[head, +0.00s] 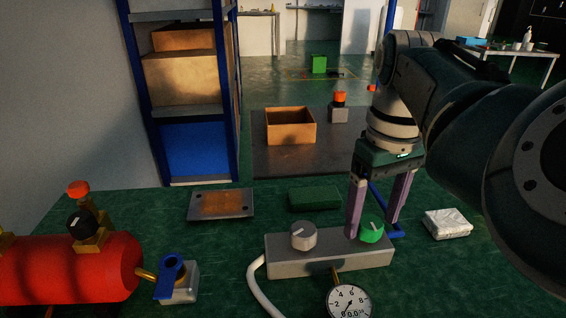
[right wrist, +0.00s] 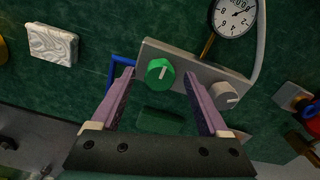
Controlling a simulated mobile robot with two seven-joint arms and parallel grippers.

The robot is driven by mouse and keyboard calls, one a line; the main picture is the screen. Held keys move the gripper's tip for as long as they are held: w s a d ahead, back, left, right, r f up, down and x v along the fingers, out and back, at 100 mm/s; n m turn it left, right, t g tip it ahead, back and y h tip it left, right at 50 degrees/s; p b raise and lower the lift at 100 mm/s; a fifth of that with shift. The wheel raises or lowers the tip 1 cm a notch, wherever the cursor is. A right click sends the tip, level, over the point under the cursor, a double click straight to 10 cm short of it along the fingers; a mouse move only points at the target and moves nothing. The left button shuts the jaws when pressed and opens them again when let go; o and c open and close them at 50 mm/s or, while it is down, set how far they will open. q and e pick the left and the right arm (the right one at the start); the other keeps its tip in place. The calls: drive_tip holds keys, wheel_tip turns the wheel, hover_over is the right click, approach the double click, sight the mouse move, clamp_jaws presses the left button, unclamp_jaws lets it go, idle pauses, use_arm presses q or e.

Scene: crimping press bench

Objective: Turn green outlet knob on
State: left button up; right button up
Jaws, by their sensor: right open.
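The green outlet knob (head: 371,232) is on the right part of the top of a grey block (head: 330,258). It carries a white pointer mark, seen in the right wrist view (right wrist: 160,72). My right gripper (head: 374,222) points down over the knob, with its two purple fingers apart. In the head view the left finger partly overlaps the knob's left edge. A grey knob (head: 303,235) is on the block's left part. My left gripper is not in view.
A pressure gauge (head: 348,301) sits at the block's front, and a white hose (head: 257,288) leaves its left side. A red tank (head: 70,268) with a blue-handled valve (head: 172,272) lies left. A green block (head: 315,199) and a white packet (head: 447,223) lie nearby.

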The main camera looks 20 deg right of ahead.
drive_tip(key=shift+f, duration=0.35)
clamp_jaws()
idle(0.5)
